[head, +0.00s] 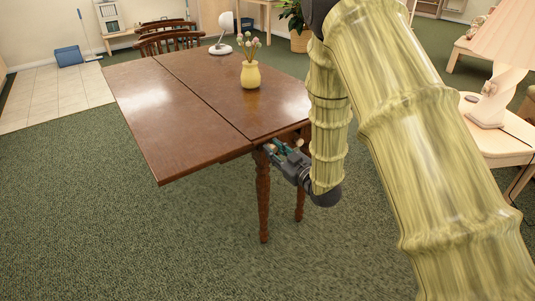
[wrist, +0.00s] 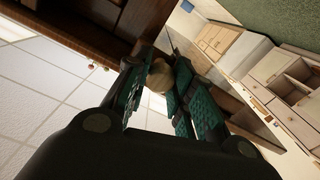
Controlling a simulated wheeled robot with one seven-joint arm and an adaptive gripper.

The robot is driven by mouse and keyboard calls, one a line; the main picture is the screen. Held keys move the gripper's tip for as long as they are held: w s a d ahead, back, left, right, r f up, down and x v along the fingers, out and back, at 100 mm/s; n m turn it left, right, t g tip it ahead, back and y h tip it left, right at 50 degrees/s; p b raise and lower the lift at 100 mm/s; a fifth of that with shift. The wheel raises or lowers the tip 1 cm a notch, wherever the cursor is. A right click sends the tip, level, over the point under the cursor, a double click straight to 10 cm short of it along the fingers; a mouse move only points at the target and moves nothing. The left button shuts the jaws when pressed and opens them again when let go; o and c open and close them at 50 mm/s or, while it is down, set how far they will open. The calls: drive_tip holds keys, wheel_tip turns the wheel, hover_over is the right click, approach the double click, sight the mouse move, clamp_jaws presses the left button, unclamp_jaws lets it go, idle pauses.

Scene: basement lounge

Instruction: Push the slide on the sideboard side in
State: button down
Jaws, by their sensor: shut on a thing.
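A brown wooden table (head: 188,92) with hinged leaves stands ahead in the head view; it fits the task's sideboard only loosely. My gripper (head: 274,148) is just under its near edge, beside the front leg (head: 262,190). In the wrist view my gripper (wrist: 160,85) has its teal-padded fingers shut on a small pale round knob (wrist: 157,78). Dark brown wood (wrist: 120,20) lies close beyond the fingers. The slide itself is mostly hidden by the fingers and tabletop, and I cannot tell how far out it is.
A yellow vase (head: 250,75) with flowers and a white lamp (head: 221,48) stand on the tabletop. Chairs (head: 165,40) are behind it. A side table (head: 495,147) with a lamp is at the right. Green carpet (head: 130,230) in front is clear.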

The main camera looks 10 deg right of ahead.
drive_tip(key=w+d+p, duration=0.1)
drive_tip(key=w+d, duration=0.5)
drive_tip(key=d, duration=0.4)
drive_tip(key=shift+d+r, duration=0.15)
drive_tip(key=shift+d, duration=0.1)
drive_tip(key=c, duration=1.2)
unclamp_jaws()
drive_tip(key=shift+w+d, duration=0.1)
drive_tip(key=shift+d, duration=0.1)
drive_tip(key=shift+a, duration=0.1)
drive_tip(key=shift+a, duration=0.1)
drive_tip(key=v, duration=1.2)
